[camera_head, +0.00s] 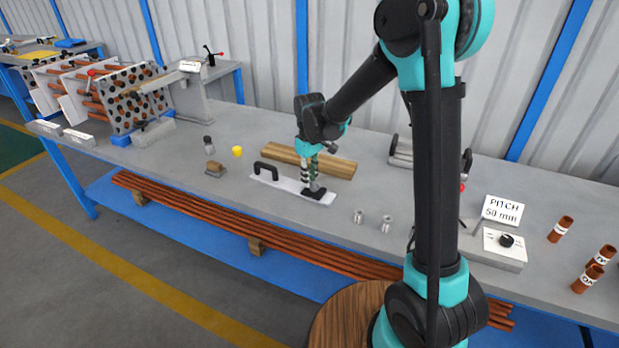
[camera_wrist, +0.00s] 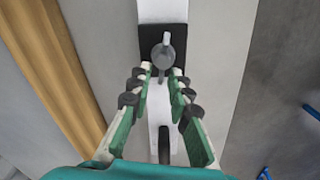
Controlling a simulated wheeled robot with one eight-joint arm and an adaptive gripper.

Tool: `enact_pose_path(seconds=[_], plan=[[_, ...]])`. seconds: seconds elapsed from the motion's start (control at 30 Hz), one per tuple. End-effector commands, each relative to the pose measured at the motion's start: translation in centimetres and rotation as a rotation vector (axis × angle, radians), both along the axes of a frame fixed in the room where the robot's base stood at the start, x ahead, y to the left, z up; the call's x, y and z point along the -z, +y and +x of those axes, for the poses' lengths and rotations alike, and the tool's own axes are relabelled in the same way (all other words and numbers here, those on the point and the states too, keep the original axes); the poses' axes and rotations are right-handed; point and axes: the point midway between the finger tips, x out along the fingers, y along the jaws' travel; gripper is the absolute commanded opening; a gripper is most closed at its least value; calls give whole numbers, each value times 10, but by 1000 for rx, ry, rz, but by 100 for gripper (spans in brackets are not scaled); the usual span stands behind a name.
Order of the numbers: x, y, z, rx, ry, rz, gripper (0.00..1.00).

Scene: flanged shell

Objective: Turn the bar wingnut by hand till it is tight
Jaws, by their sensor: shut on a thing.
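A white plate (camera_head: 265,181) lies flat on the bench, with a black arched handle (camera_head: 265,170) at its left end and a black pad (camera_head: 318,196) at its right end. In the wrist view the pad (camera_wrist: 152,95) carries the grey bar wingnut (camera_wrist: 164,53), a round hub with a pale bar pointing up the picture. My gripper (camera_head: 309,181) reaches down over the pad. In the wrist view its fingertips (camera_wrist: 161,72) close in on either side of the wingnut and hold it. The fingers hide part of the contact, and the thread below the hub is hidden.
Wooden bars (camera_head: 310,162) lie just behind the plate. Two small metal cylinders (camera_head: 386,224) stand to its right, and a yellow cup (camera_head: 237,151) is to its left. A pitch sign (camera_head: 502,211) and copper tube pieces (camera_head: 561,229) are at the right. Bare bench lies in front.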

Motion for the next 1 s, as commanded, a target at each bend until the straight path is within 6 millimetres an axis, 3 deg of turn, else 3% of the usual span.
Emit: enact_pose_path(seconds=[1.0], plan=[[0, -1, 1, 65, 0, 0, 0]])
